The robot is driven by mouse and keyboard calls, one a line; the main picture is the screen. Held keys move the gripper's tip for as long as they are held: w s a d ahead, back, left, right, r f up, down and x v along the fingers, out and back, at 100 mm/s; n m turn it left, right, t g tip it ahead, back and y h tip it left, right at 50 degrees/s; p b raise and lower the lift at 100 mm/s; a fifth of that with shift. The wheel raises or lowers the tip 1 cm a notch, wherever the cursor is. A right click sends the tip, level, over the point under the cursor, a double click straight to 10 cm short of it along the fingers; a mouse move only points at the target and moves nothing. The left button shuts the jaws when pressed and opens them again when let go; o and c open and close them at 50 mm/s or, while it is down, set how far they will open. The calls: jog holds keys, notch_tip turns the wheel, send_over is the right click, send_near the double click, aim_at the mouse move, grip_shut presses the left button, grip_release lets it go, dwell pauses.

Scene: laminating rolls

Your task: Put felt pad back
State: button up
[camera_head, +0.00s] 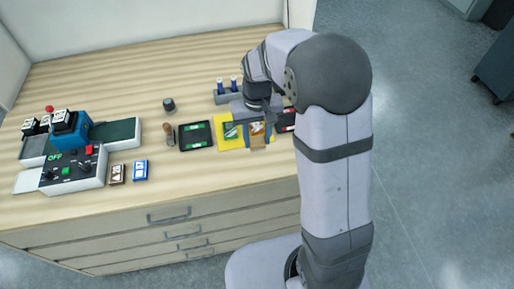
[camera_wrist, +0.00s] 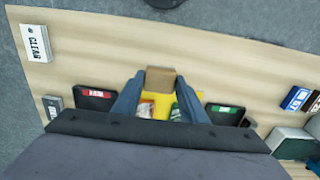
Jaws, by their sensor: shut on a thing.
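My gripper (camera_wrist: 160,80) is shut on a small tan-brown block, which looks like the felt pad (camera_wrist: 161,75); it shows between the fingertips in the wrist view. In the head view the brown felt pad (camera_head: 257,141) shows below my gripper, at the front right part of the yellow mat (camera_head: 219,143). Cards with green and red-white pictures lie on the mat (camera_wrist: 153,94) behind the pad. I cannot tell whether the pad touches the surface.
A black tray with green labels (camera_head: 196,136) lies left of the mat; a red-labelled tray (camera_wrist: 96,102) lies on its other side. A wooden-handled tool (camera_head: 169,133), a dark jar (camera_head: 169,105) and a holder with blue bottles (camera_head: 227,97) stand nearby. The laminating machine (camera_head: 72,167) is left.

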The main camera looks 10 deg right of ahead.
aim_at(257, 141)
jog(key=shift+f+p, duration=0.65)
jog(key=shift+f, duration=2.25)
jog(key=shift+f, duration=0.2)
jog(key=o, duration=0.9)
jog(key=shift+r, duration=0.1)
notch_tip(257, 141, up, 11)
jog(key=shift+r+b, duration=0.1)
jog(key=shift+b, duration=1)
jog(key=shift+r, duration=0.55)
jog(key=s+d+f, duration=0.1)
jog(key=s+f, duration=0.1)
jog(key=s, duration=0.3)
jog(key=s+d+f, duration=0.1)
jog(key=s+f, duration=0.1)
jog(key=s, duration=0.4)
jog(key=s+d+f, duration=0.1)
jog(key=s+f, duration=0.1)
jog(key=s, duration=0.4)
jog(key=shift+s+f, duration=0.2)
jog(key=shift+s, duration=0.05)
